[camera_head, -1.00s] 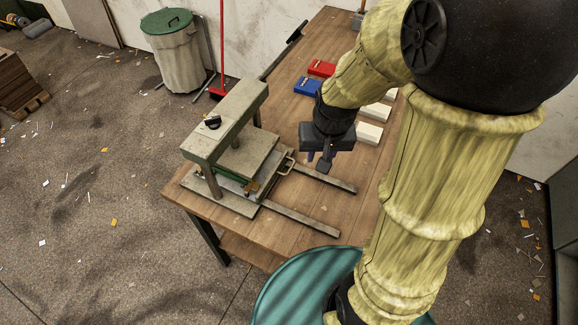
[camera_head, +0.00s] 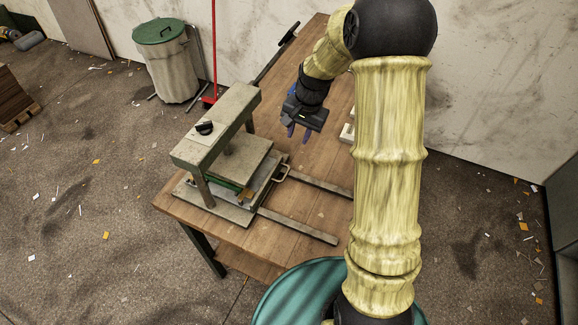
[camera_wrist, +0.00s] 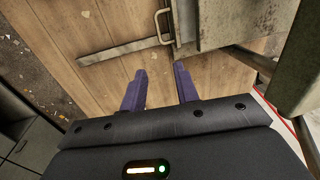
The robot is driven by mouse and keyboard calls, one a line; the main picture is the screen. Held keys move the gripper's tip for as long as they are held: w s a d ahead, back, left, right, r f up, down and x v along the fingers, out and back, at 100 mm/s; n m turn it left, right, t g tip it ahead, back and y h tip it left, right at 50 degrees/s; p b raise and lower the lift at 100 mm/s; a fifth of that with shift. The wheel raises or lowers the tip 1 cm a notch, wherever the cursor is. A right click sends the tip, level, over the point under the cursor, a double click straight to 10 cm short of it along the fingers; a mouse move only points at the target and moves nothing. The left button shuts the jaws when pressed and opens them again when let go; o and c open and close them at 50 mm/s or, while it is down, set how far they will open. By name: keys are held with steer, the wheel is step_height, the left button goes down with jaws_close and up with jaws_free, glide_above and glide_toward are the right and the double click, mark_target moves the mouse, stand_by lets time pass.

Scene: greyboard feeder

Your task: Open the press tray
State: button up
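The press (camera_head: 217,128) is a worn grey-green frame on the wooden table, with a black knob on top. Its tray (camera_head: 262,188) sits inside the frame, under the upper plate, with two bare rails (camera_head: 300,226) reaching out to the right. A metal loop handle (camera_head: 283,173) stands on the tray's outer side. It also shows at the top of the wrist view (camera_wrist: 162,25). My gripper (camera_head: 298,131) hangs above the table, behind and to the right of the handle. Its two purple fingers (camera_wrist: 160,82) are apart with only table wood between them, not touching the handle.
The wooden table (camera_head: 322,212) has bare wood around the rails. White blocks (camera_head: 347,132) lie partly hidden behind my arm. A green-lidded bin (camera_head: 165,62) and a red-handled broom (camera_head: 213,50) stand behind. A teal round surface (camera_head: 295,290) is at the front.

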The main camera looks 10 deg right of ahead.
mark_target(288, 170)
steer(key=f+p, duration=0.1)
steer(key=f, duration=0.4)
steer(key=w+a+f+p, duration=0.1)
steer(key=f, duration=0.5)
steer(key=a+f+p, duration=0.1)
steer(key=f, duration=0.4)
steer(key=shift+w+a+f+p, duration=0.25)
steer(key=shift+w+f+p, duration=0.05)
steer(key=shift+c, duration=0.4)
jaws_close()
